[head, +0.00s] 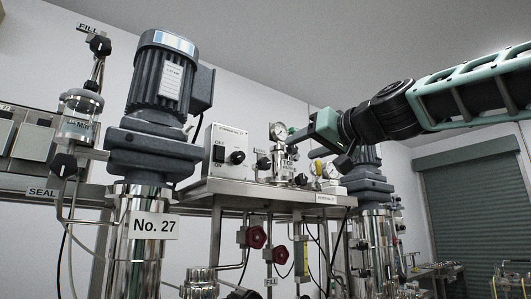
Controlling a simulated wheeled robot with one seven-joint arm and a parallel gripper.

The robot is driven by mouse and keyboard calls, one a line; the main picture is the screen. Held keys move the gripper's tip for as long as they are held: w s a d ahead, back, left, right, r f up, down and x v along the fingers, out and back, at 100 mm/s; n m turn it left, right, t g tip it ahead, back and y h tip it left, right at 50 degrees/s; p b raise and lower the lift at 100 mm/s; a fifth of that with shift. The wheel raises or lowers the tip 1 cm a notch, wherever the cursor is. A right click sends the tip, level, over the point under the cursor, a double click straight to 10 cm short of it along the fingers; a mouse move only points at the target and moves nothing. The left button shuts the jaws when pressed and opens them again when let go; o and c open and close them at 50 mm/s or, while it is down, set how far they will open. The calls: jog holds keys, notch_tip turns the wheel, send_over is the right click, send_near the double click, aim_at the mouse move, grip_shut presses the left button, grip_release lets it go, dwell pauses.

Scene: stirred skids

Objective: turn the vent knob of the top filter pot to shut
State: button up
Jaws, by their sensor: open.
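The top filter pot (284,166) is a small shiny metal pot with a label reading "TOP" on its front. It stands upright on a steel shelf near the middle of the head view. A round dial gauge (278,131) sits above it. My gripper (305,143) comes in from the right, its fingers pointing left at the height of the pot's upper part. The jaws are open, with nothing seen between them. The vent knob is too small or hidden by the fingers to make out, and I cannot tell whether a finger touches the pot.
A control box (226,150) with a black knob stands left of the pot on the steel shelf (262,193). More gauges (314,170) stand to its right. Large motors (166,85) flank the shelf. Red handwheels (257,237) hang below. Open air lies above the pot.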

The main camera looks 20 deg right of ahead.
aim_at(266, 163)
jog(key=p+x, duration=0.2)
jog(key=x, duration=0.5)
jog(key=p+x, duration=0.2)
jog(key=x, duration=0.6)
jog(key=shift+w+a+f, duration=0.2)
jog(key=c, duration=1)
